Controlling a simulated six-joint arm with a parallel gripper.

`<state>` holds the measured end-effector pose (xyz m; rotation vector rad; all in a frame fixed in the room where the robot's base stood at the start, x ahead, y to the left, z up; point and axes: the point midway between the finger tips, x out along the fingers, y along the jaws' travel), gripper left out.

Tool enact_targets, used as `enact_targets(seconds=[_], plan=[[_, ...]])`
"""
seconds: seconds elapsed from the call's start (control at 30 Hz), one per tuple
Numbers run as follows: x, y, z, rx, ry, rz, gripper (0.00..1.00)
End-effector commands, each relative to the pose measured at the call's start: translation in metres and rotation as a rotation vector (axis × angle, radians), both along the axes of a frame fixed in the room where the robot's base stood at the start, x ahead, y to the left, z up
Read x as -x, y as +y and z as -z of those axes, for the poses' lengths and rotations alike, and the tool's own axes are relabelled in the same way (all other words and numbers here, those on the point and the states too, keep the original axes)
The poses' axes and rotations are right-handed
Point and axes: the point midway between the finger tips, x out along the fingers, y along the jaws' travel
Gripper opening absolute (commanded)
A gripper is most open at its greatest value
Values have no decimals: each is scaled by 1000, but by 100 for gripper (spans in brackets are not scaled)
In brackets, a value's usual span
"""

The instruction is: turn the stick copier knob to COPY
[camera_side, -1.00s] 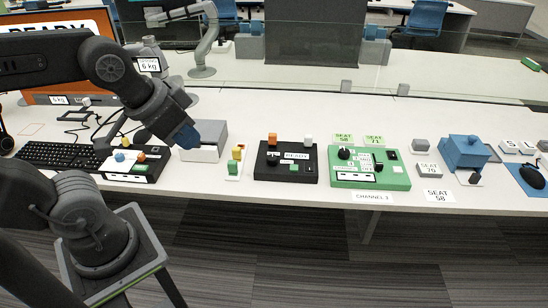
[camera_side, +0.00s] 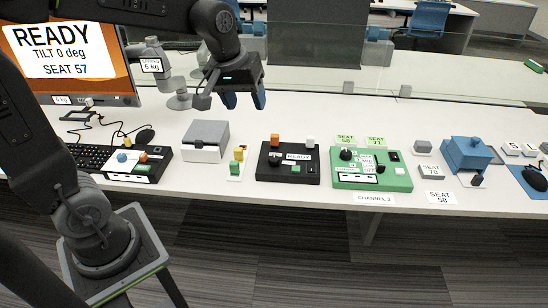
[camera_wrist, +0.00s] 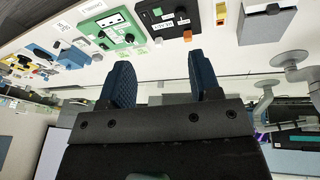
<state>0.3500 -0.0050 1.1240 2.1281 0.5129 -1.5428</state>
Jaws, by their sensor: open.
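A black box (camera_side: 308,174) with a READY label stands mid-table, with an orange block and a white block at its back edge; it looks like the stick copier, but I cannot read a COPY mark. Its dark round knob (camera_side: 275,160) is on the left of its top; the pointing direction is too small to tell. The black box (camera_wrist: 157,27) also shows at the top of the wrist view. My gripper (camera_side: 245,99) is open and empty, raised above and behind the box, left of it in the side view. Its two blue fingers (camera_wrist: 162,72) stand apart in the wrist view.
A green box (camera_side: 400,181) with a black knob stands close to the right. A small holder with coloured blocks (camera_side: 237,161) and a grey box (camera_side: 205,134) stand to the left. A glass panel (camera_side: 320,75) runs behind. Free table lies behind the boxes.

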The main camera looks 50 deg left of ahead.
Motion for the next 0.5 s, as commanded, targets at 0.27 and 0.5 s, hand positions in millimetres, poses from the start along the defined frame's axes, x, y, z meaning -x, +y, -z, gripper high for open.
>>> enact_targets(seconds=[0.27, 0.5], plan=[[-97, 52, 67, 105, 122, -402, 64], [-148, 96, 143, 166, 200, -709, 64]])
